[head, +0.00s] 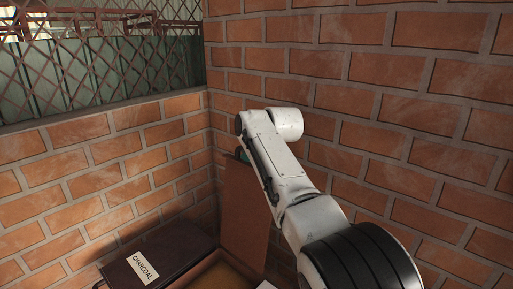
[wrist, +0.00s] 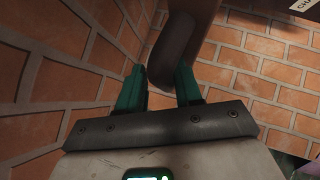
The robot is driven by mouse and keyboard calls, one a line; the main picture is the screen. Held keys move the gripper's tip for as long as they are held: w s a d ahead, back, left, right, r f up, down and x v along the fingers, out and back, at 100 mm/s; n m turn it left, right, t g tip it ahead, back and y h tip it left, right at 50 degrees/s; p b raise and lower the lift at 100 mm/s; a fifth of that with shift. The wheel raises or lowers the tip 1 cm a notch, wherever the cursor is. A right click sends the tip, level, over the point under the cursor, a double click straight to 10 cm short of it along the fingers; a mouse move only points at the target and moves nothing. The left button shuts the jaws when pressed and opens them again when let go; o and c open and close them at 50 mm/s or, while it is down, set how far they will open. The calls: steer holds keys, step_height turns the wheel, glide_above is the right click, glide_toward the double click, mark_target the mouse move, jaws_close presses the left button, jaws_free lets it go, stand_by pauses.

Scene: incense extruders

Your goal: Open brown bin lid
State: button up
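A reddish-brown lid panel (head: 245,207) stands nearly upright in the corner in the head view, above a brown bin (head: 222,276) with an open top. My gripper is mostly hidden behind my arm in the head view; only a bit of green shows at the panel's top. In the wrist view my gripper (wrist: 160,82) has its teal fingers apart, with a dark, rounded brown piece (wrist: 172,50), perhaps the lid's handle or edge, between them. The piece nearly spans the gap. I cannot tell whether the fingers clamp it.
A closed dark brown lid (head: 160,262) labelled CHARCOAL lies left of the open bin. Brick walls (head: 340,90) meet in a corner close behind the upright panel and my arm. A metal lattice fence (head: 100,60) tops the left wall.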

steer(key=shift+s+f, duration=0.25)
steer(key=shift+f, duration=0.25)
steer(key=shift+s+r, duration=0.4)
steer(key=shift+r, duration=0.1)
steer(key=b+v, duration=0.1)
steer(key=v, duration=0.4)
steer(key=b+v, duration=0.1)
steer(key=v, duration=0.2)
steer(key=shift+w+d+r+b, duration=0.1)
steer(key=shift+d+r+b, duration=0.2)
steer(key=shift+d+r, duration=0.15)
steer(key=shift+s+d+r, duration=0.15)
steer(key=shift+s+r, duration=0.2)
steer(key=shift+r, duration=0.05)
